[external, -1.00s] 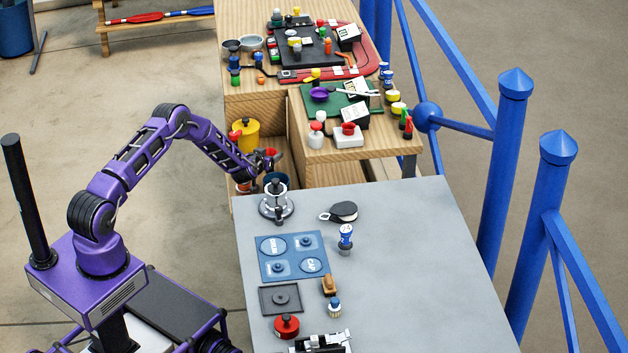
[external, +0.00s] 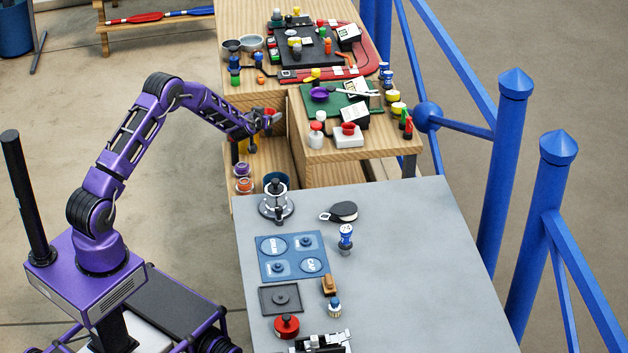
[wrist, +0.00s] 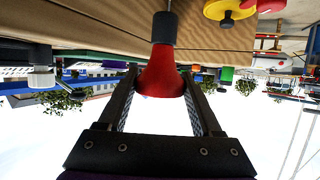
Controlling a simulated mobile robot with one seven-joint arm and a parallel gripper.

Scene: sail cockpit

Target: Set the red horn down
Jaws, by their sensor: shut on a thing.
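The red horn (wrist: 162,78) is between the two fingers of my gripper (wrist: 163,84) in the wrist view, its wide red end toward the palm and its dark grey end pointing away. In the external view my gripper (external: 268,121) is shut on it over the open wooden compartment (external: 270,160), near its back wall, and a bit of red horn (external: 271,112) shows at the fingertips. I cannot tell whether the dark end touches the wood.
Purple (external: 242,169) and orange (external: 244,185) items stand at the compartment's left edge. A green mat (external: 340,105) with several objects lies to the right. The grey table's right side (external: 420,260) is clear.

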